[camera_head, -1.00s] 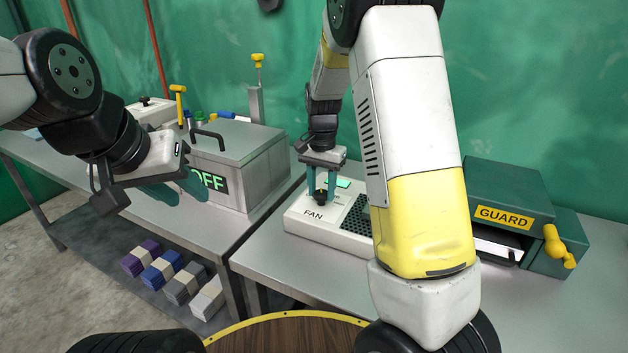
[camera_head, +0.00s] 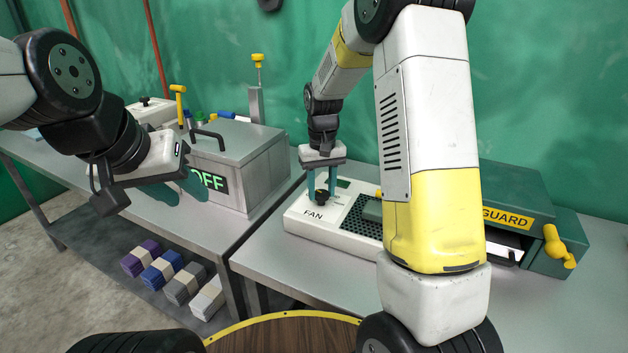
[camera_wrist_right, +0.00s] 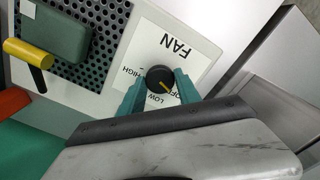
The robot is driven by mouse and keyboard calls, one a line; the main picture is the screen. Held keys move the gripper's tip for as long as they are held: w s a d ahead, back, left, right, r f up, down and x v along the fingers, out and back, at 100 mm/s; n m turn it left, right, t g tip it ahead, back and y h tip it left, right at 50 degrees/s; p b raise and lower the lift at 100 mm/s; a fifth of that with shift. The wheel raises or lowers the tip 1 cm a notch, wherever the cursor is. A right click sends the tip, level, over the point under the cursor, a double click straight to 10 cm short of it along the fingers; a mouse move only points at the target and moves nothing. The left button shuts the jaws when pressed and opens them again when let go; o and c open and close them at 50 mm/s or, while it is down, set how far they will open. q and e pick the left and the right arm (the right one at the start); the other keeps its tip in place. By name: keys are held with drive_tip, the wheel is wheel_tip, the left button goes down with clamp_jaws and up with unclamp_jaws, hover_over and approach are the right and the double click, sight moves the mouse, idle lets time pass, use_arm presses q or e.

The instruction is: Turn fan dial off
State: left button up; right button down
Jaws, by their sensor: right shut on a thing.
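The fan dial (camera_head: 321,196) is a small black knob on the white fan box (camera_head: 300,226). My left gripper (camera_head: 180,190) hangs empty and open in front of the metal box.
A metal lidded box (camera_head: 245,170) with a green OFF sign stands left of the fan box. A green GUARD unit (camera_head: 515,190) with a yellow handle stands right. Folded cloths (camera_head: 160,270) lie on the lower shelf.

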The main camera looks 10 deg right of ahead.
sight(321, 193)
drive_tip(key=shift+r+n, duration=0.1)
drive_tip(key=shift+n, duration=0.2)
idle(0.4)
drive_tip(key=c, duration=0.9)
unclamp_jaws()
drive_tip(key=shift+o, duration=0.2)
wheel_tip(321, 193, up, 7)
drive_tip(key=shift+f, duration=0.1)
drive_tip(key=shift+r, duration=0.45)
